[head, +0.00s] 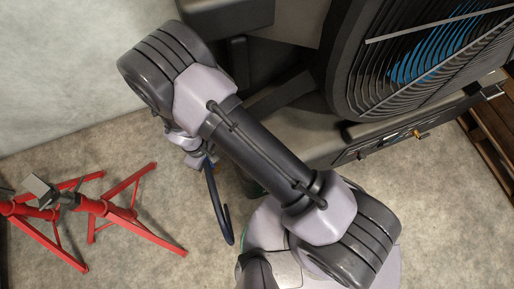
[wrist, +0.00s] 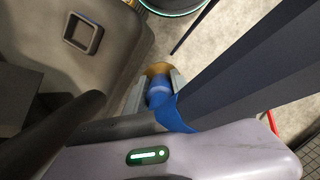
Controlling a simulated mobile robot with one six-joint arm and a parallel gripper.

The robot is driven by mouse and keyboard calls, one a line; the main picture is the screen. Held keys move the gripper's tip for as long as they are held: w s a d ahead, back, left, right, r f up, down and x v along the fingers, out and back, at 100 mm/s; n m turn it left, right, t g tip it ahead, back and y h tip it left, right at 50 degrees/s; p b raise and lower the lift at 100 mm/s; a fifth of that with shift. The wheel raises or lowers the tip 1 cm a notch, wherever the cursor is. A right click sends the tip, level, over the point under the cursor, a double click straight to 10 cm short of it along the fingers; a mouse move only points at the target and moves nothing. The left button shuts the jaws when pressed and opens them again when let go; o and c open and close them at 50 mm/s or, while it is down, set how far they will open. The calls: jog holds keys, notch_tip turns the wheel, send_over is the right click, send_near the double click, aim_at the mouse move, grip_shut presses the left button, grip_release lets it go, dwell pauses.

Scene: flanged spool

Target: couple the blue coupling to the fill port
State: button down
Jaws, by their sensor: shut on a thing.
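In the wrist view the blue coupling (wrist: 160,92) sits between the two grey fingers of my gripper (wrist: 157,90), which is shut on it. A brass-coloured round end (wrist: 158,69) shows just beyond the coupling; I cannot tell whether it is part of the coupling or a separate fitting. In the head view my gripper (head: 197,160) is small and partly hidden below my arm. A dark blue hose (head: 219,208) hangs down from it in a hook shape. I cannot clearly identify the fill port in either view.
A dark machine with a large fan grille (head: 420,55) fills the upper right. Its lower panel carries small fittings, one of them yellow (head: 416,133). Red stands (head: 130,207) are on the floor at left. A wooden pallet (head: 490,130) lies at far right. Some concrete floor is bare.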

jog(key=w+d+f+b, duration=0.1)
jog(key=w+d+b, duration=0.1)
jog(key=d, duration=0.3)
jog(key=w+d+f+b, duration=0.1)
jog(key=w+d+b, duration=0.1)
jog(key=d, duration=0.4)
jog(key=w+d+f+b, duration=0.1)
jog(key=w+d+b, duration=0.1)
jog(key=d, duration=0.4)
jog(key=shift+w+f, duration=0.25)
jog(key=shift+r, duration=0.25)
jog(key=shift+f, duration=0.25)
jog(key=c, duration=1.1)
grip_release()
jog(key=shift+o, duration=0.2)
